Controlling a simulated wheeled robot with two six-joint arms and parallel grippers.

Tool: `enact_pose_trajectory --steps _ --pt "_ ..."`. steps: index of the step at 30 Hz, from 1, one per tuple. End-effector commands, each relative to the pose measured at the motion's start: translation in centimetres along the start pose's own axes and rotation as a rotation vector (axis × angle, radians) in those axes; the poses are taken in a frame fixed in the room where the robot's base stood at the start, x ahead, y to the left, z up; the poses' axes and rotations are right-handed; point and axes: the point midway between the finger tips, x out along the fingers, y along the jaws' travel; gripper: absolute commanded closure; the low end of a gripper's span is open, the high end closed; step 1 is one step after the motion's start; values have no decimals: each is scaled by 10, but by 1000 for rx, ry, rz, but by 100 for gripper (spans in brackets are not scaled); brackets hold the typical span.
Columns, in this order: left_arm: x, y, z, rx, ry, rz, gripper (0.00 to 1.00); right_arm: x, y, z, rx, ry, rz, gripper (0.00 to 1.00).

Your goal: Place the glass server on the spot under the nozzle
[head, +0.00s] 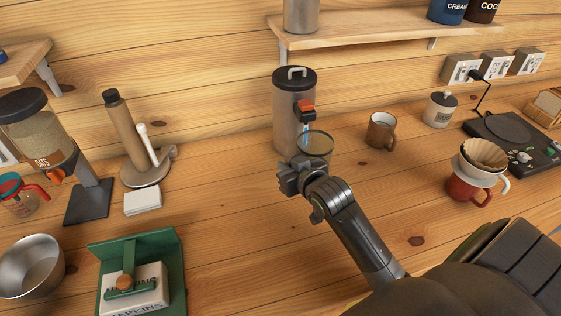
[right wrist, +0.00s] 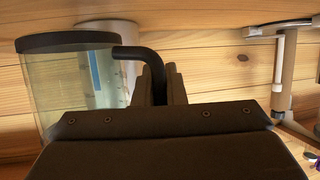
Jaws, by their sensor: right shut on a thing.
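The glass server (head: 319,146) is a clear vessel with a dark rim and a black handle. In the head view it is at the front of the tall grey dispenser (head: 283,120), below the red-and-black nozzle (head: 305,108). My right gripper (head: 298,174) is shut on the server's handle, on the near side of the glass. The right wrist view shows the server (right wrist: 72,92) with its black handle running into the jaws (right wrist: 158,88). The server's base is partly hidden by my gripper, so I cannot tell if it touches the surface. My left gripper is not in view.
A brown mug (head: 381,131) stands right of the dispenser, and a red mug (head: 468,188) with a dripper is farther right. A paper-towel stand (head: 146,176) and a green napkin holder (head: 175,262) are at left. The middle counter is clear.

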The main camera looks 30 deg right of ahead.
Motion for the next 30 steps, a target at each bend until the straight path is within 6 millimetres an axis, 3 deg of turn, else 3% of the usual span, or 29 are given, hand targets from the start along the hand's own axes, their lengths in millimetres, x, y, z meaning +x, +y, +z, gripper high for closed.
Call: enact_pose_trajectory --steps 3,7,10,18,29,30 --pt "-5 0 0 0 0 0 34 22 0 -12 -1 2 0 100" --pt "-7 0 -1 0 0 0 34 36 0 -17 -1 3 0 100" --pt "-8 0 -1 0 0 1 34 40 0 -15 0 0 0 100" --pt "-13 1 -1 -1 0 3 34 52 0 14 0 0 0 100" --pt "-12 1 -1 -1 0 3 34 53 0 18 -1 2 0 100" --pt "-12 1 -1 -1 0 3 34 53 0 19 0 0 0 87"
